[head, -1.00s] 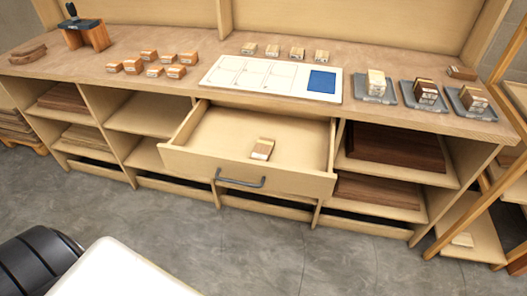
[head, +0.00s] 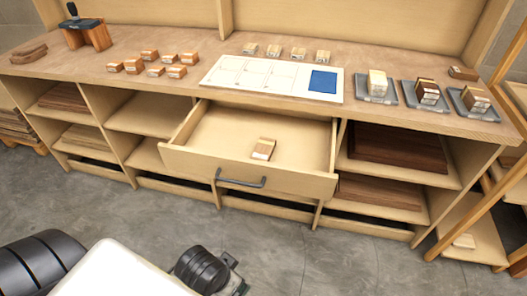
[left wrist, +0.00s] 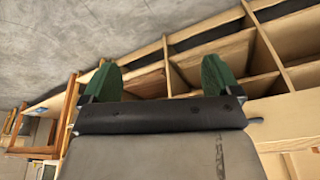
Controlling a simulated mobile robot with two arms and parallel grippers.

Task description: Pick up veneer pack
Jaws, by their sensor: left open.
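A small light wooden veneer pack with a pale band (head: 263,149) lies in the open drawer (head: 205,150) under the bench. Other similar packs stand on the bench top, so I cannot tell by looks alone which one is meant. My left gripper (left wrist: 161,80) shows in the left wrist view with its two green fingertips wide apart and nothing between them. It faces the bench's shelves, and no pack shows near it. My right gripper is in neither view.
The drawer, with a dark handle (head: 240,181), juts out from the bench (head: 130,75). On top are several orange-brown blocks (head: 133,67), a white board with a blue square (head: 322,80) and three grey trays (head: 376,92) with packs. The floor in front (head: 330,250) is clear.

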